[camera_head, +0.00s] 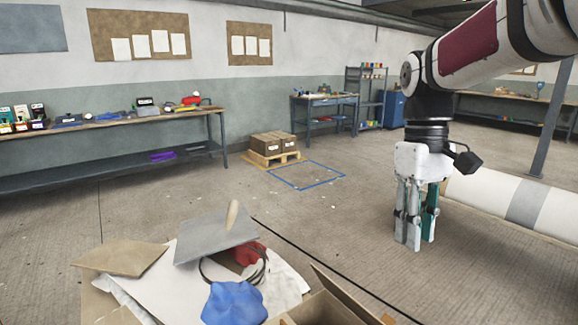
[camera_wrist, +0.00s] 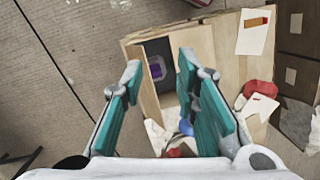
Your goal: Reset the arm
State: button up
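My gripper (camera_head: 416,238) hangs down from my arm at the right of the head view, in front of a white roll with a grey band. In the wrist view my gripper (camera_wrist: 160,68) has its two teal-padded fingers spread apart, with nothing held between them. A wooden box or cabinet (camera_wrist: 208,52) with a dark opening shows below and beyond the fingertips.
A heap with a grey sheet (camera_head: 215,237), a blue cloth (camera_head: 234,303) and cardboard fills the near foreground. A long workbench (camera_head: 110,122) runs along the left wall. Boxes stand on a pallet (camera_head: 273,157) beside a blue floor outline (camera_head: 306,175). The middle floor is clear.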

jog(key=s+a+r+m+t+p, duration=0.1)
jog(key=s+m+t+p, duration=0.3)
jog(key=s, duration=1.7)
jog(key=shift+s+a+r+t+p, duration=0.35)
jog(key=shift+t+p, duration=0.25)
jog(key=shift+t, duration=0.6)
